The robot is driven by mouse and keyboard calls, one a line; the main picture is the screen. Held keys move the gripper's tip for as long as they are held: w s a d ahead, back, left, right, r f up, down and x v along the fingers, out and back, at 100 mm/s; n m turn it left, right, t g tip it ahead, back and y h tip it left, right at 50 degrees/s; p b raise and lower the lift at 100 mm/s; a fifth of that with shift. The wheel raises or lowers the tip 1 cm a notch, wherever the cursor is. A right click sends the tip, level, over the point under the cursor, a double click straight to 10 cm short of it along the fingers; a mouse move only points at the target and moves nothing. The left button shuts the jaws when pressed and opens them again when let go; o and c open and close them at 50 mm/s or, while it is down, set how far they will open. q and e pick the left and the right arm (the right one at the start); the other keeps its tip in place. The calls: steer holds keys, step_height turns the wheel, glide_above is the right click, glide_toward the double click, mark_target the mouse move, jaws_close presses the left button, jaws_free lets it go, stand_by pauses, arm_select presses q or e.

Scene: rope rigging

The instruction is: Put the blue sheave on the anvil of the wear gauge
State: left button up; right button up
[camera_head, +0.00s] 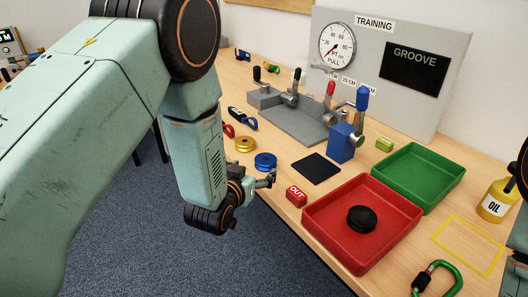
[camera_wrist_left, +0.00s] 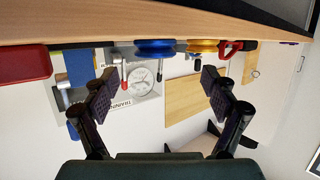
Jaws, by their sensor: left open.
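The blue sheave (camera_head: 265,162) lies flat near the table's front edge, by a gold sheave (camera_head: 244,144). My left gripper (camera_head: 268,180) is just in front of it, at the edge, and not touching it as far as I can tell. In the left wrist view, the open, empty fingers (camera_wrist_left: 160,88) are spread wide, with the blue sheave (camera_wrist_left: 155,46) beyond, between them. A blue block with a blue-handled lever (camera_head: 342,143) stands before the panel with the GROOVE display (camera_head: 415,68); which part is the anvil is unclear. My right gripper is out of view.
A red tray (camera_head: 312,222) holding a black sheave (camera_head: 361,219) and a red OUT block (camera_head: 296,196) lie to the right. A black pad (camera_head: 316,168), green tray (camera_head: 455,170) and grey clamp fixture (camera_head: 300,125) sit behind. A green carabiner (camera_head: 440,270) lies front right.

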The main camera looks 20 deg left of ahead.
mark_target(264, 162)
arm_select(q)
steer(key=shift+w+d+f+g+p, duration=0.15)
steer(key=shift+w+g+p, duration=0.35)
steer(key=shift+w+p, duration=0.5)
steer(key=x, duration=0.4)
steer(key=shift+w+d, duration=0.1)
steer(key=shift+d, duration=0.2)
steer(key=shift+w+f, duration=0.1)
steer(key=shift+w, duration=0.4)
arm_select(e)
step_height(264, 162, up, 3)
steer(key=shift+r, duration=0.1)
arm_select(q)
steer(key=shift+s, duration=0.1)
